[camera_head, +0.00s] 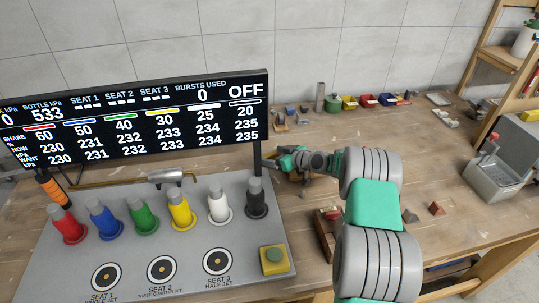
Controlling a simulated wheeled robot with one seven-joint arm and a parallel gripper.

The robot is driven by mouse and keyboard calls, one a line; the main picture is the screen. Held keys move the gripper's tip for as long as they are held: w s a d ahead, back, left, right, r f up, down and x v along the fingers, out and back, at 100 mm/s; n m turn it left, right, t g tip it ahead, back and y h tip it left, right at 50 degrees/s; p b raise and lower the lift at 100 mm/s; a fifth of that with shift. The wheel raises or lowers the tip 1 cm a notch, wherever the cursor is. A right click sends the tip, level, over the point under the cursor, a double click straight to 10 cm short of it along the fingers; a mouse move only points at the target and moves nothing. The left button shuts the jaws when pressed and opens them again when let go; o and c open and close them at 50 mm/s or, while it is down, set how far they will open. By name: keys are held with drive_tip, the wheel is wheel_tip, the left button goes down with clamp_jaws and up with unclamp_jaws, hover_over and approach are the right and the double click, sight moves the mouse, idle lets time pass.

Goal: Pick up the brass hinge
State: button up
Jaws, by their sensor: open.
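My gripper (286,162) is at the end of my grey and teal arm, low over the wooden workbench, just right of the display panel's post. It points left and is open. A small brownish-yellow shape (297,178) shows just below the gripper, partly covered by it. I cannot tell whether this is the brass hinge. No other thing in view can be clearly made out as the hinge, and my arm hides part of the bench.
A grey console (150,262) with coloured knobs and a display (140,118) fill the left. Small coloured bins (368,101) line the back. A metal box (495,178) stands at right. A reddish-brown block (437,209) lies right of my arm. The back-middle bench is mostly clear.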

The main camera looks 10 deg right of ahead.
drive_tip(key=shift+w+a+f, duration=0.15)
drive_tip(key=shift+w+a, duration=0.05)
drive_tip(key=shift+w, duration=0.05)
drive_tip(key=shift+c, duration=0.5)
